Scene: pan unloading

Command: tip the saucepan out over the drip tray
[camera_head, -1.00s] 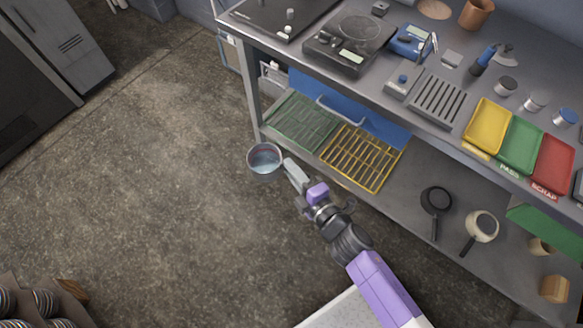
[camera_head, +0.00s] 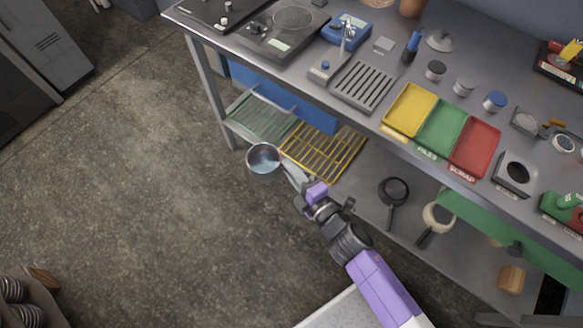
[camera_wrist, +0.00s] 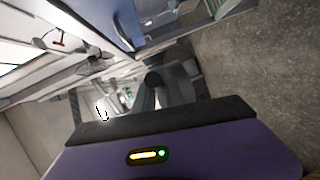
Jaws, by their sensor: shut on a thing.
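The saucepan (camera_head: 264,158) is a small round metal pan with a blue-grey inside, at the middle left of the head view. It is held over the floor, in front of the lower shelf, with its mouth facing up. I cannot tell whether the blue-grey is liquid or bare metal. My gripper (camera_head: 299,183) is shut on its handle, just right of the pan. The drip tray (camera_head: 362,88) looks to be the grey slatted plate on the bench, up and right of the pan.
Yellow (camera_head: 410,110), green (camera_head: 441,126) and red trays (camera_head: 475,147) line the bench's front edge. A yellow wire rack (camera_head: 325,153) and a black pan (camera_head: 393,192) sit on the lower shelf.

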